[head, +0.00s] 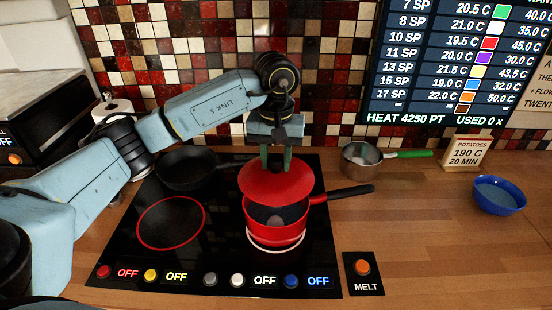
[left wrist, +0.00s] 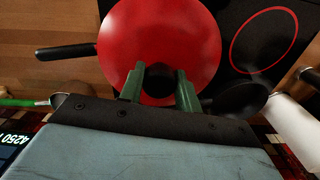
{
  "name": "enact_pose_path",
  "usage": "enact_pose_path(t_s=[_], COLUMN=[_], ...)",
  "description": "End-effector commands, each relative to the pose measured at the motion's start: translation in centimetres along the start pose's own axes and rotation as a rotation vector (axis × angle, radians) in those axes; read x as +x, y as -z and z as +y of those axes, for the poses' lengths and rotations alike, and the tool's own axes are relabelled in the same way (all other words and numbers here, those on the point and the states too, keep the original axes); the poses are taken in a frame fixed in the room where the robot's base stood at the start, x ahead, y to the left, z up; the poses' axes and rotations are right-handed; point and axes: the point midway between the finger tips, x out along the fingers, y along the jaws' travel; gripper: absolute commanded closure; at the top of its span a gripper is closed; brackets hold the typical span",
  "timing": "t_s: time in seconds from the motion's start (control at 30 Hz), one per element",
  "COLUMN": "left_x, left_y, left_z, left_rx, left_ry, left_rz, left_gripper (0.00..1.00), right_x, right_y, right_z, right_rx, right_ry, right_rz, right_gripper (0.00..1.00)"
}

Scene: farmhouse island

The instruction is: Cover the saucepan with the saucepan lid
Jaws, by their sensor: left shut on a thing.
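The red saucepan (head: 273,235) stands on the front right ring of the black stove, its dark handle pointing right. Its dark inside shows at the front. The round red saucepan lid (head: 262,185) is over the back part of the pan, tilted, leaving the front of the opening uncovered. My right gripper is not in view.
A black frying pan (head: 188,172) sits at the stove's back left. The counter's front right is clear.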

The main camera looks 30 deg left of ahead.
Motion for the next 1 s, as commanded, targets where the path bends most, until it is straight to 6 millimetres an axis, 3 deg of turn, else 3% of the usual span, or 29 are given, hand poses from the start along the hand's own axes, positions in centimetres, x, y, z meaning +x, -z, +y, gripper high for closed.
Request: enact_pose_path(t_s=[0.2, 0.6, 1.0], left_x=[1.9, 5.4, 5.7], left_y=[0.0, 0.0, 0.0], left_z=[0.0, 0.0, 0.0], left_rx=[-0.001, -0.001, -0.001], left_ry=[-0.001, 0.0, -0.001], left_rz=[0.0, -0.001, 0.0], left_gripper=[1.0, 1.0, 1.0], right_x=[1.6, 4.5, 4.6], right_y=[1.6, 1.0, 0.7], right_z=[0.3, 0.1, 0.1], right_rx=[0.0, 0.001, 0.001], right_ry=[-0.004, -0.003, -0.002], right_rz=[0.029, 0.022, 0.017], right_gripper=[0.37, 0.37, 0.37])
